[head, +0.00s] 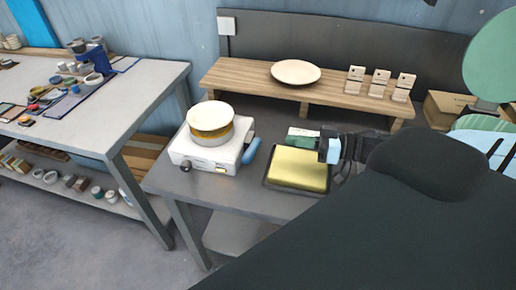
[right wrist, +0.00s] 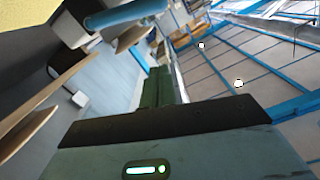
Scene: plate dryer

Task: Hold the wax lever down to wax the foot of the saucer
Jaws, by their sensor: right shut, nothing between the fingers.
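The white wax machine (head: 207,152) stands on the grey bench. A round cream saucer (head: 211,116) appears to sit level on its pan, above a yellow band; its foot is hidden. The blue wax lever (head: 251,151) sticks out at the machine's right side. My right gripper (head: 330,150) is shut and empty, above the back right of a yellow sponge and to the right of the lever, apart from it. Its green fingers (right wrist: 158,88) show together in the right wrist view. My left gripper is not in view.
A wooden shelf (head: 240,78) at the back holds a cream plate (head: 296,72) and several small wooden stands. My dark arm covers the lower right.

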